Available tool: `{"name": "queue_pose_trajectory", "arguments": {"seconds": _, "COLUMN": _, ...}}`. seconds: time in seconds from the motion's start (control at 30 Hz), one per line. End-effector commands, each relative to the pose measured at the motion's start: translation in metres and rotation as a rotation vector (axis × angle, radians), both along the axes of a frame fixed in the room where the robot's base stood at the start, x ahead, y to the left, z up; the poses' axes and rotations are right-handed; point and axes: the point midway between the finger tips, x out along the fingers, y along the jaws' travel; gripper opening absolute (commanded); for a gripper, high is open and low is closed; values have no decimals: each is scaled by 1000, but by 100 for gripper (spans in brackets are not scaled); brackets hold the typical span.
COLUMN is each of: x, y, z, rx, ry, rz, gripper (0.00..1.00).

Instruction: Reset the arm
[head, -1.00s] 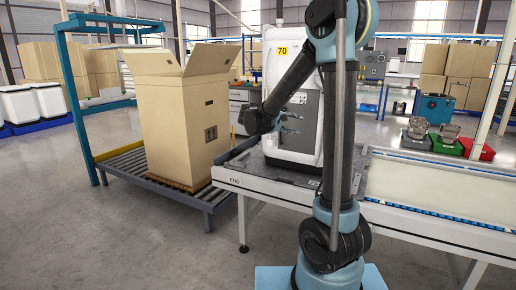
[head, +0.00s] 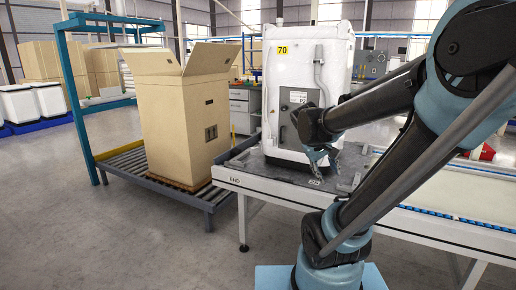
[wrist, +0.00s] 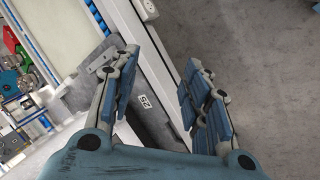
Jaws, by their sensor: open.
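My gripper (head: 322,158) is at the end of my arm, which bends across the right half of the head view. The gripper hangs in front of the white machine's lower right part, above the near end of the conveyor table (head: 232,178). In the wrist view my gripper (wrist: 160,75) has its two blue-padded fingers spread apart with nothing between them. The table's edge and the grey floor show beyond the fingers.
The white machine (head: 305,60), labelled 70, stands upright on the table. A tall open cardboard box (head: 180,120) stands on a roller platform (head: 130,163) to the left. The conveyor belt runs off to the right. The floor (head: 90,230) at front left is clear.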

Motion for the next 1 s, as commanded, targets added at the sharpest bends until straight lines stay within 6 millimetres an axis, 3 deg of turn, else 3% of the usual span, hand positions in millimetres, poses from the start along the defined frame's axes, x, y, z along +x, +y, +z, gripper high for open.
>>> {"name": "queue_pose_trajectory", "arguments": {"seconds": 0.2, "x": -55, "y": 12, "z": -31, "rx": 176, "ry": 9, "rz": -72, "gripper": 43}}
{"name": "queue_pose_trajectory", "arguments": {"seconds": 0.5, "x": -111, "y": 42, "z": -70, "rx": 399, "ry": 8, "rz": -160, "gripper": 43}}
{"name": "queue_pose_trajectory", "arguments": {"seconds": 0.7, "x": -125, "y": 57, "z": -82, "rx": 476, "ry": 5, "rz": -188, "gripper": 43}}
{"name": "queue_pose_trajectory", "arguments": {"seconds": 1.0, "x": -127, "y": 58, "z": -83, "rx": 487, "ry": 4, "rz": -192, "gripper": 43}}
